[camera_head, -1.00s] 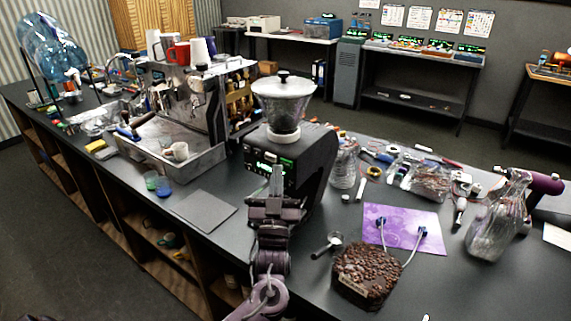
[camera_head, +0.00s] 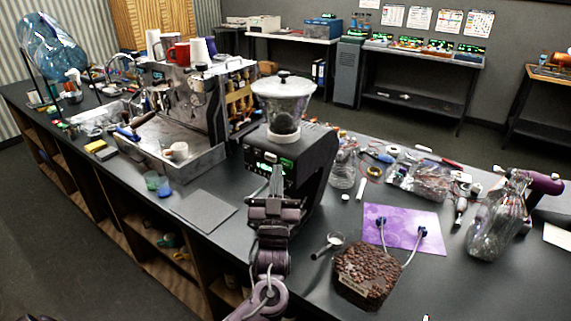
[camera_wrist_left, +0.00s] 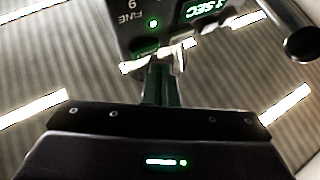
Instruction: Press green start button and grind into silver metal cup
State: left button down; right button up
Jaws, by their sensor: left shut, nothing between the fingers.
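The black coffee grinder (camera_head: 316,163) with a clear hopper (camera_head: 283,98) stands mid-counter. Its front panel has green lit displays (camera_head: 266,158). In the left wrist view the panel (camera_wrist_left: 172,12) shows a round green light (camera_wrist_left: 153,24), a "SEC" display and the word "FINE". My left gripper (camera_head: 276,171) is shut and empty, its tips at the front of the panel; in the wrist view the fingertips (camera_wrist_left: 160,68) lie just below the green light. I cannot tell whether they touch. A small silver cup with a dark handle (camera_head: 334,239) lies right of my left arm. My right gripper is out of view.
An espresso machine (camera_head: 190,105) with a white cup (camera_head: 180,150) stands to the left. A dark mat (camera_head: 205,210) lies in front.

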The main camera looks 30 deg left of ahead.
pick_arm(q)
jog(key=shift+w, duration=0.1)
dwell(0.3)
jog(key=shift+w, duration=0.4)
jog(key=shift+w+d+b, duration=0.1)
jog(key=shift+w+b, duration=0.2)
jog(key=shift+b, duration=0.15)
dwell(0.4)
jog(key=shift+s, duration=0.15)
jog(key=shift+s+p, duration=0.3)
jog(key=shift+s, duration=0.35)
jog(key=s, duration=0.1)
jog(key=s+p, duration=0.1)
jog(key=s, duration=0.3)
jog(key=shift+a+p, duration=0.25)
jog(key=shift+p, duration=0.05)
